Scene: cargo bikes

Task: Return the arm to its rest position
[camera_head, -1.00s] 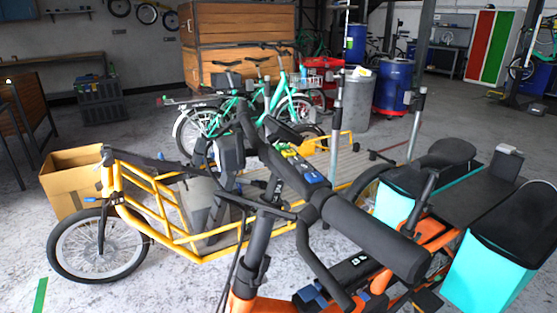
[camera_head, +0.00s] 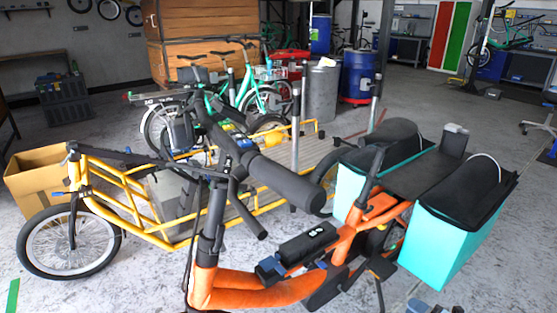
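A small grey-blue part of what looks like my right gripper (camera_head: 420,306) shows at the bottom edge, right of centre. Most of it is cut off by the frame, and whether its fingers are open or shut cannot be made out. It appears below the orange cargo bike (camera_head: 260,292) and its turquoise pannier (camera_head: 455,242), with nothing visibly held. My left gripper and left arm are not in view.
The orange bike's black handlebar (camera_head: 285,182) rises close in front. A yellow cargo bike (camera_head: 125,195) stands behind it, beside a cardboard box (camera_head: 35,172). Green bikes (camera_head: 262,102), a blue barrel (camera_head: 357,75) and wooden crates (camera_head: 205,55) stand farther back. Floor (camera_head: 500,280) at right is clear.

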